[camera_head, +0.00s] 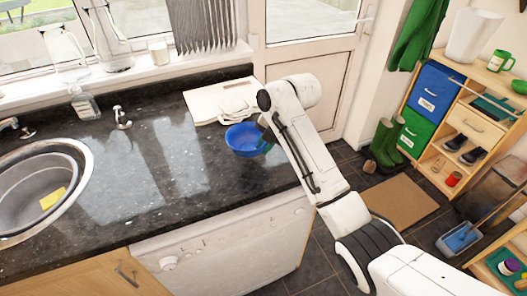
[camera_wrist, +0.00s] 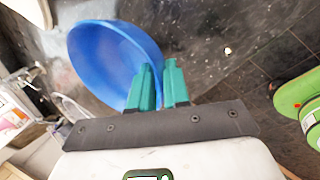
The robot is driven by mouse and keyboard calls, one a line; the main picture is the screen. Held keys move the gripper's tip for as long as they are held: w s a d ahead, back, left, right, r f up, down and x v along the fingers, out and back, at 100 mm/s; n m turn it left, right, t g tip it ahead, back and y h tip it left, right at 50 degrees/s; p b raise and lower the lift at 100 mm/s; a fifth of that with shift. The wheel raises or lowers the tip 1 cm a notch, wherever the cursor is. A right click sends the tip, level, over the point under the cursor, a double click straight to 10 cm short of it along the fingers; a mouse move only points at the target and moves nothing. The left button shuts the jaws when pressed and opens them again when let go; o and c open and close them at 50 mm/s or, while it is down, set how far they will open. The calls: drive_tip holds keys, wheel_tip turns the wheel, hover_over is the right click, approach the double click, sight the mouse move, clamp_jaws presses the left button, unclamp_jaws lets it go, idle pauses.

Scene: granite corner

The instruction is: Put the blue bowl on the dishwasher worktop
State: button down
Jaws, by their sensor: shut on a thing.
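The blue bowl (camera_head: 243,139) is over the dark granite worktop (camera_head: 185,165), near its right end and above the white dishwasher front (camera_head: 225,245). I cannot tell whether its base touches the stone. My gripper (camera_head: 267,141) is at the bowl's right side, partly hidden by my arm. In the wrist view the blue bowl (camera_wrist: 110,60) opens toward the camera. The teal fingers of my gripper (camera_wrist: 160,88) are shut on its rim, one finger on the inner side and one outside.
A cream board with pale items (camera_head: 222,101) lies behind the bowl against the wall. The worktop between sink and bowl is clear. Shelves (camera_head: 455,125) stand at the right.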

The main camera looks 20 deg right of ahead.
drive_tip(key=shift+w+a+f, duration=0.1)
drive_tip(key=shift+w+f, duration=0.45)
drive_tip(key=shift+f, duration=0.2)
drive_tip(key=shift+f+p, duration=0.6)
drive_tip(key=shift+f, duration=0.8)
drive_tip(key=c, duration=1.1)
unclamp_jaws()
drive_tip(key=shift+r, duration=0.1)
drive_tip(key=b+v, duration=0.1)
drive_tip(key=v, duration=1.1)
drive_tip(key=shift+s, duration=0.1)
